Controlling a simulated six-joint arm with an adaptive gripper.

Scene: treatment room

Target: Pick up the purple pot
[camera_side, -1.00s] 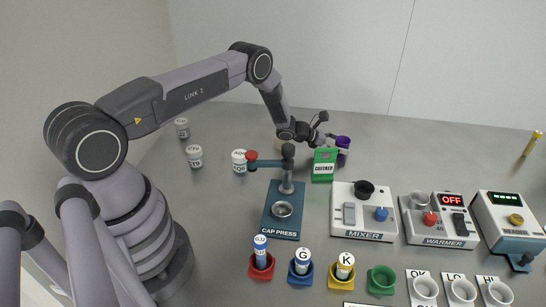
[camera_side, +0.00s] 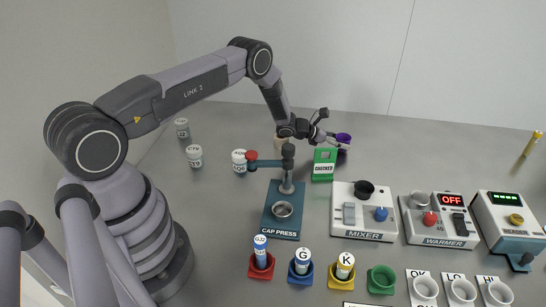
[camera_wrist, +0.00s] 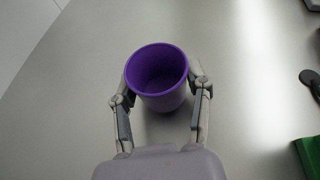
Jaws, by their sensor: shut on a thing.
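The purple pot (camera_wrist: 157,92) is an empty, open-topped cup with dark purple walls. In the wrist view it sits between the two fingers of my gripper (camera_wrist: 160,88), which press on its left and right sides. In the side view the pot (camera_side: 344,138) is at the back, behind the green checker, with my gripper (camera_side: 334,138) closed around it. The pot looks upright and slightly above the table; its lower part is partly hidden by the gripper and checker.
The green checker (camera_side: 323,166) stands just in front of the pot. The cap press (camera_side: 284,222), mixer (camera_side: 362,220) and warmer (camera_side: 441,229) stand nearer. White-lidded jars (camera_side: 195,156) stand at the left.

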